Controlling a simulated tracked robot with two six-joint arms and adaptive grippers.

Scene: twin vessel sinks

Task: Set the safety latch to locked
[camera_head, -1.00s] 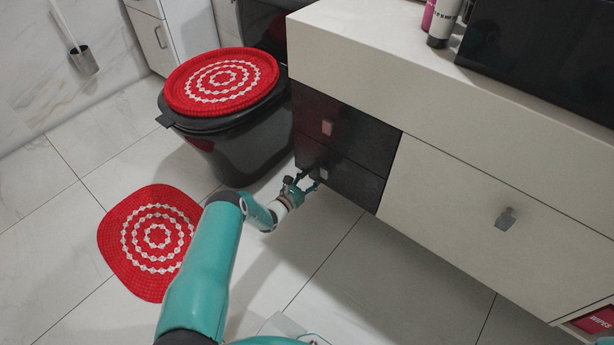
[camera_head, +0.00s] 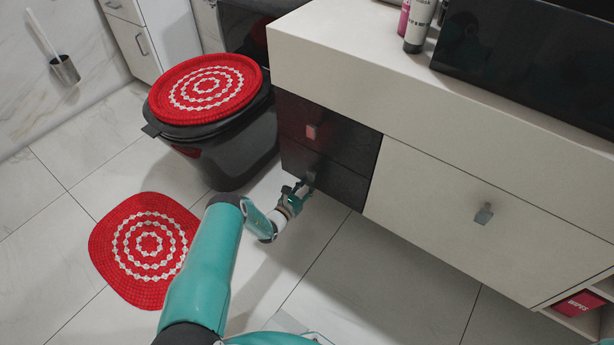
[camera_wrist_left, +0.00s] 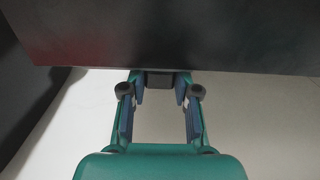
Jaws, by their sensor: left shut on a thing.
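The black cabinet has an upper drawer (camera_head: 345,143) and a lower drawer (camera_head: 340,183). My left gripper (camera_head: 304,184) is at the lower drawer's front, near its lower left part. In the left wrist view, my left gripper (camera_wrist_left: 160,85) has its two fingers on either side of a small dark block, the lower drawer's handle (camera_wrist_left: 160,79), at the bottom edge of the dark front (camera_wrist_left: 180,40). It is shut on this handle. The fingers hide most of the handle in the head view. My right gripper is not in view.
A black toilet (camera_head: 225,150) with a red crocheted lid cover (camera_head: 208,88) stands left of the cabinet. A red mat (camera_head: 145,250) lies on the floor. A white counter (camera_head: 440,95) overhangs the drawers, with a white drawer (camera_head: 480,215) at right.

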